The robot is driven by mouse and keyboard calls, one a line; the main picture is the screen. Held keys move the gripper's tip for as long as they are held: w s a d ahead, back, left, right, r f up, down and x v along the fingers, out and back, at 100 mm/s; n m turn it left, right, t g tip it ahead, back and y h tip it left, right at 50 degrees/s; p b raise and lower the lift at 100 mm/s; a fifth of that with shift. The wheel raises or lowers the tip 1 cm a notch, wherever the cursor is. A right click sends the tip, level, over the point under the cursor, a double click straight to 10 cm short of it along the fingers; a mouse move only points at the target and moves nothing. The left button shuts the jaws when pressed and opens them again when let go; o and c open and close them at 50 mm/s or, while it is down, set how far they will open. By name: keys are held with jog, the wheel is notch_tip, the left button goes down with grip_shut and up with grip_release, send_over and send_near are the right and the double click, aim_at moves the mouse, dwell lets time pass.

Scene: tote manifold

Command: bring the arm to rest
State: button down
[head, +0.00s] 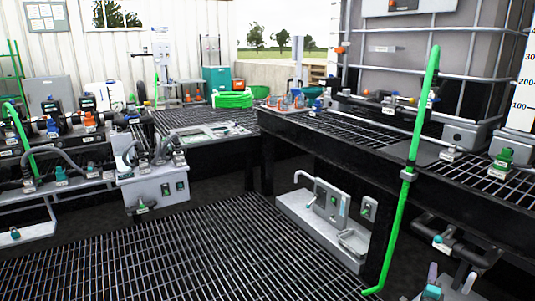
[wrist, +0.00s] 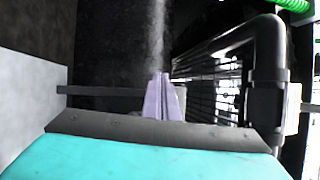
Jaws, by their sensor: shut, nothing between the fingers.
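My gripper (wrist: 161,98) shows in the wrist view as two pale purple fingers, pressed together with nothing between them. Behind them are a dark plate and a teal body across the bottom of that view. The fingers point toward a dark area with a whitish blurred streak.
In the wrist view a thick black bent pipe (wrist: 262,70) stands close right of the fingers, with a green ribbed hose (wrist: 292,4) above. In the head view a green hose (head: 402,185) hangs before the right bench (head: 390,152). The grated floor (head: 190,255) is clear.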

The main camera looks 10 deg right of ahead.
jog(key=w+a+r+n+t+y+p, duration=0.15)
jog(key=w+a+p, duration=0.3)
jog(key=a, duration=0.45)
jog(key=w+a+r+n+y+p, duration=0.1)
jog(key=w+a+r+y+p, duration=0.15)
jog(key=w+a, duration=0.4)
jog(key=w+a+r+n+t+y+p, duration=0.1)
jog(key=w+a+y+p, duration=0.3)
jog(key=a, duration=0.6)
jog(key=s+a+f+n+g+y+p, duration=0.1)
jog(key=a+f+n+g+y+p, duration=0.15)
jog(key=a+p, duration=0.65)
jog(key=s+a+f+n+g+y+p, duration=0.1)
jog(key=s+a+n+g+p, duration=0.15)
jog(key=a, duration=1.25)
jog(key=s+a+f+n+g+y+p, duration=0.35)
jog(key=s+a+n+g+p, duration=0.45)
jog(key=s+a, duration=0.8)
jog(key=s+r+n+g, duration=0.3)
jog(key=s+n+g, duration=0.6)
jog(key=s, duration=1.6)
jog(key=shift+s+n+b, duration=0.2)
jog(key=shift+n+b, duration=0.2)
jog(key=shift+n, duration=0.45)
